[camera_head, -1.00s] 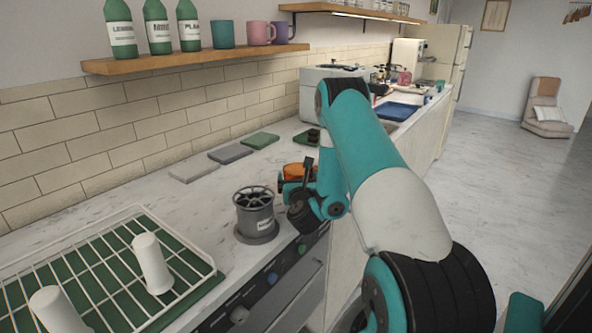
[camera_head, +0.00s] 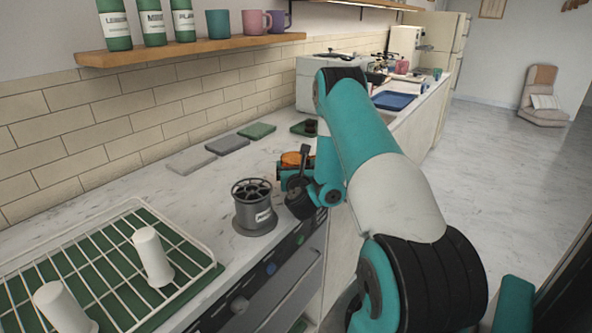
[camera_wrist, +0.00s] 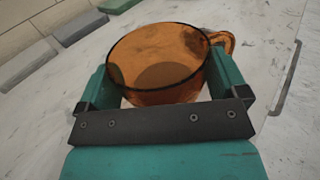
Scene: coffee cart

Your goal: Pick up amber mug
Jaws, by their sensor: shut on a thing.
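The amber mug (camera_wrist: 155,65) is a see-through orange cup with a dark rim and a handle on its right in the wrist view. My gripper (camera_wrist: 160,85) is shut on it, one teal finger on each side of its body. In the head view the mug (camera_head: 292,158) shows as a small orange patch above the counter front, partly hidden by my gripper (camera_head: 297,175). I cannot tell whether the mug's base touches the counter.
A grey spool-like holder (camera_head: 254,207) stands left of my gripper. A white wire rack (camera_head: 100,262) with two white cups is at the lower left. Grey and green mats (camera_head: 228,144) lie along the wall. A shelf (camera_head: 190,50) holds bottles and mugs.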

